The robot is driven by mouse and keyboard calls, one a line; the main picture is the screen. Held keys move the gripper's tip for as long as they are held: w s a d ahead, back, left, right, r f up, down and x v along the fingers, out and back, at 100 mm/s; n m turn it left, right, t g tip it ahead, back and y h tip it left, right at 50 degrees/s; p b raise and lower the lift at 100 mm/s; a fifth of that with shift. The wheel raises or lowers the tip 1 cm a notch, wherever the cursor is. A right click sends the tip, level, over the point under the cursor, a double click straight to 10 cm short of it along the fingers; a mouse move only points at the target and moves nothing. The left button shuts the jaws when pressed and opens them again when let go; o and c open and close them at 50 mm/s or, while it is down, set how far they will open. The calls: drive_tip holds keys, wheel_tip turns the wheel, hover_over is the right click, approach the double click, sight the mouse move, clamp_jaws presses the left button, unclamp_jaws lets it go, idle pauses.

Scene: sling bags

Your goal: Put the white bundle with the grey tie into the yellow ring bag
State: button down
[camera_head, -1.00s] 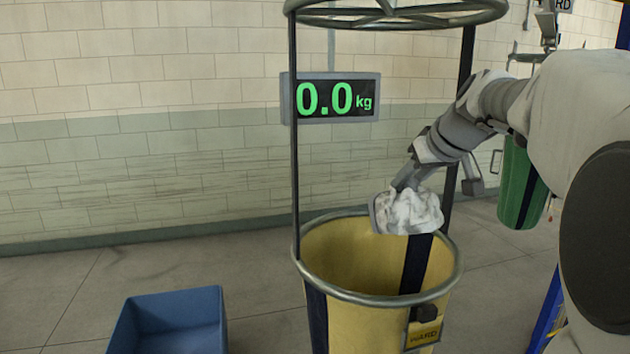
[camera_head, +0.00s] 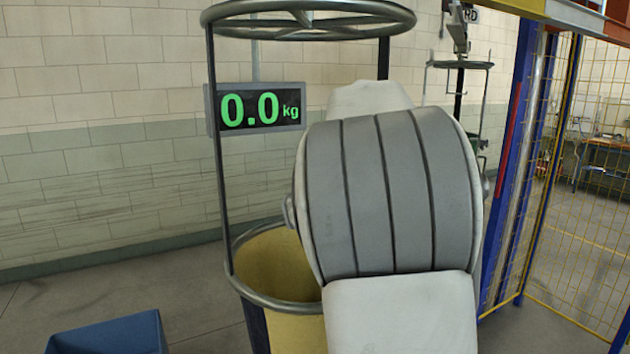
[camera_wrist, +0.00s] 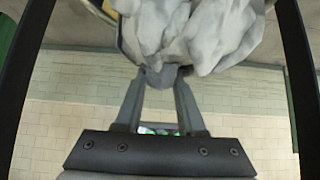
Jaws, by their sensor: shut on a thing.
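The yellow ring bag (camera_head: 275,265) hangs open under its hoop frame in the head view, its right side hidden by my arm. In the wrist view my gripper (camera_wrist: 161,82) is shut on the white bundle (camera_wrist: 190,32), a crumpled pale cloth at the top of the picture. A small grey knob, perhaps the grey tie, shows between the fingertips. In the head view my arm hides the gripper and the bundle, so their height over the bag cannot be told there.
A scale display (camera_head: 258,107) reading 0.0 kg is by the frame's upper ring (camera_head: 308,18). A blue bin (camera_head: 110,335) stands at the lower left. A blue post and yellow mesh fence (camera_head: 580,200) stand at the right. Dark bars flank the wrist view.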

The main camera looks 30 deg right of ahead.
drive_tip(key=shift+c, duration=2.1)
unclamp_jaws()
drive_tip(key=shift+s, duration=0.1)
drive_tip(key=a+b+v, duration=0.1)
drive_tip(key=v, duration=1.5)
drive_tip(key=s+a+f+g, duration=0.1)
drive_tip(key=s+a+f, duration=0.7)
drive_tip(key=f, duration=0.5)
drive_tip(key=s+a+f+g, duration=0.2)
drive_tip(key=s+a+f, duration=0.7)
drive_tip(key=s+f, duration=0.4)
drive_tip(key=shift+s+a, duration=0.25)
drive_tip(key=shift+a, duration=0.05)
